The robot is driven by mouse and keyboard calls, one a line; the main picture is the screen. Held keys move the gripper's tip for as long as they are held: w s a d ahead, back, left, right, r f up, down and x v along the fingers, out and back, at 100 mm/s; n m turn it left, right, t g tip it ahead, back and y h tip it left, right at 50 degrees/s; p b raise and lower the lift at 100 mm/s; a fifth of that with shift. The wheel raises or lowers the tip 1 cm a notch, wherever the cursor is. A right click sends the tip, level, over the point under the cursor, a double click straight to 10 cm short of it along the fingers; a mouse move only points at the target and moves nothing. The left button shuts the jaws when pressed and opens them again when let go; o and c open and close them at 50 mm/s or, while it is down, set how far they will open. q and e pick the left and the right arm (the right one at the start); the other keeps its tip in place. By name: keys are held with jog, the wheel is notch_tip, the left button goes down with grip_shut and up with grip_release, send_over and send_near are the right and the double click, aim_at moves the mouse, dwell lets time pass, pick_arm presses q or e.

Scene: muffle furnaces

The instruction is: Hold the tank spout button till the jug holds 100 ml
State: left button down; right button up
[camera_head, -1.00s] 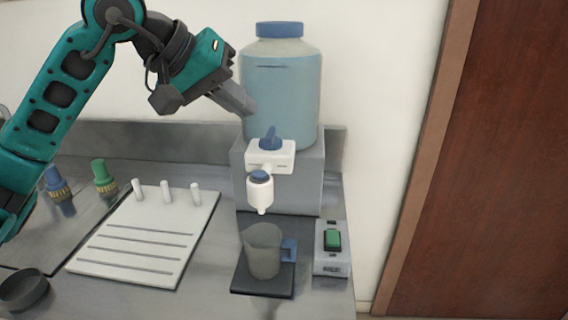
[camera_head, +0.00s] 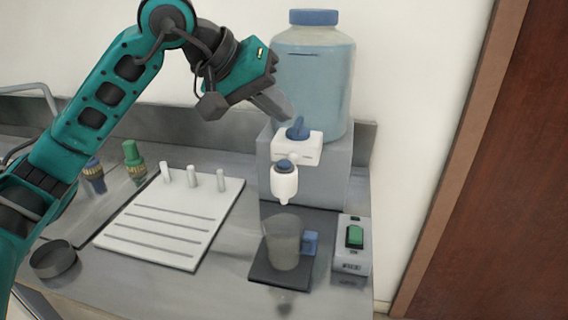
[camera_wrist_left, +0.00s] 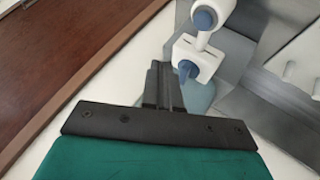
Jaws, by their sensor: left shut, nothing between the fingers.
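A tank (camera_head: 312,75) of bluish liquid with a blue cap stands on a grey stand. Its white spout (camera_head: 286,185) carries a blue button (camera_head: 285,165), and a blue lever (camera_head: 297,130) sits on the white block behind. The jug (camera_head: 283,243), greyish with a blue handle, stands upright on a dark pad (camera_head: 268,275) below the spout. I cannot read a level in it. My left gripper (camera_head: 283,108) is shut and empty, beside the tank and just above the lever. The left wrist view shows the gripper (camera_wrist_left: 163,72) near the lever (camera_wrist_left: 187,70) and the spout button (camera_wrist_left: 204,18). My right gripper is not in view.
A switch box (camera_head: 352,247) with a green button stands right of the jug. A white rack (camera_head: 165,235) with pegs lies to the left. A dark round dish (camera_head: 53,259) and blue and green fittings (camera_head: 133,158) are further left. A brown door is at right.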

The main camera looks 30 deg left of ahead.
aim_at(279, 163)
pick_arm(q)
notch_tip(279, 163, down, 6)
jog(key=b, duration=0.4)
jog(key=shift+r, duration=0.1)
dwell(1.1)
dwell(0.7)
jog(key=shift+f+b, duration=0.45)
jog(key=shift+b, duration=0.05)
jog(key=shift+f+b, duration=0.45)
jog(key=shift+f, duration=0.05)
dwell(4.4)
